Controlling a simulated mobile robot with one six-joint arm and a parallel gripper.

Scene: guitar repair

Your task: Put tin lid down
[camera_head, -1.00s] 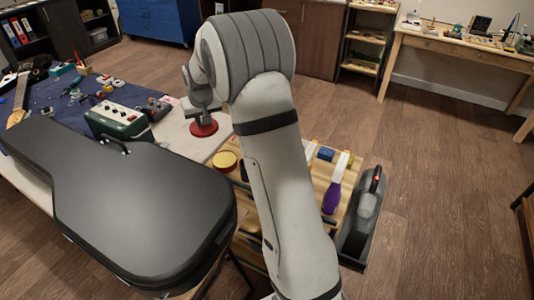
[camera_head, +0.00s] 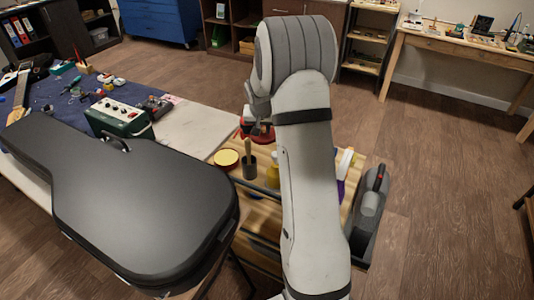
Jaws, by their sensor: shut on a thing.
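My gripper (camera_head: 259,126) is shut on the red tin lid (camera_head: 246,135), a flat red disc partly hidden by the fingers and my arm. The lid is over or near the far edge of the wooden cart top (camera_head: 225,178). I cannot tell whether it touches the surface. The round tin (camera_head: 226,158), with yellow contents and a red rim, stands on the cart to the left and nearer.
A dark cup with a wooden-handled tool (camera_head: 249,167) and a yellow bottle (camera_head: 273,174) stand near the tin. A black guitar case (camera_head: 130,205) fills the left. A grey vacuum-like tool (camera_head: 371,207) sits at the right. My arm hides the cart's middle.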

